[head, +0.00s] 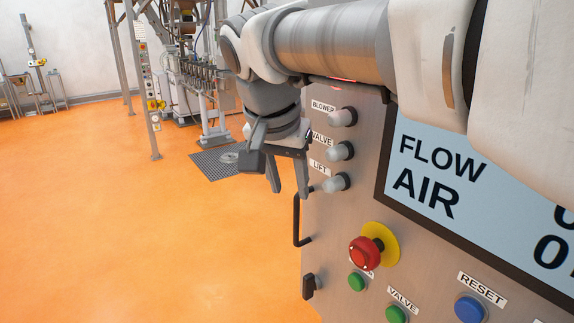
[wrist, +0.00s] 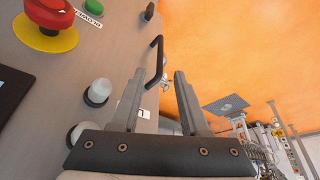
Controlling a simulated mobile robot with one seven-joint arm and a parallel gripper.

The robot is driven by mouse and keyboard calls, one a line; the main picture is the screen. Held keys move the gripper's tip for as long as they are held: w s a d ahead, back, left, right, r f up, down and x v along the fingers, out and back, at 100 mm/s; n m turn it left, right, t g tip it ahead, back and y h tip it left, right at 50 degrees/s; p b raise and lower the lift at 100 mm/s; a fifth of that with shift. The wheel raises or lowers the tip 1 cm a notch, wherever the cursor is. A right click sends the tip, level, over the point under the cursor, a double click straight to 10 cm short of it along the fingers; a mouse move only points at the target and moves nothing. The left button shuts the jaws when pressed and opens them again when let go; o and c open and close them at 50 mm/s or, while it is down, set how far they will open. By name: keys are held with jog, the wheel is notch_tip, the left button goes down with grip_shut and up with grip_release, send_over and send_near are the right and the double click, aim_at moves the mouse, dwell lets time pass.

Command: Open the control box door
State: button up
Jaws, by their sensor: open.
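The control box door (head: 332,245) is a grey metal panel with labelled knobs and buttons; it looks shut. A black bar handle (head: 296,222) stands at its left edge in the head view. In the wrist view the handle (wrist: 158,62) shows just beyond my fingertips and partly in line with the gap between them. My gripper (head: 288,191) is open and empty, beside the door's left edge and just above the handle. Its two fingers (wrist: 160,74) are spread in the wrist view. I cannot tell whether a finger touches the handle.
A red emergency button (head: 364,253) on a yellow base juts from the panel. White knobs (head: 341,151) stick out close to my gripper. A small black latch (head: 308,286) sits low on the left edge. The orange floor (head: 140,230) left of the box is clear.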

aim_at(296, 215)
jog(key=x, duration=1.1)
jog(key=shift+w, duration=0.1)
grip_shut()
dwell(1.0)
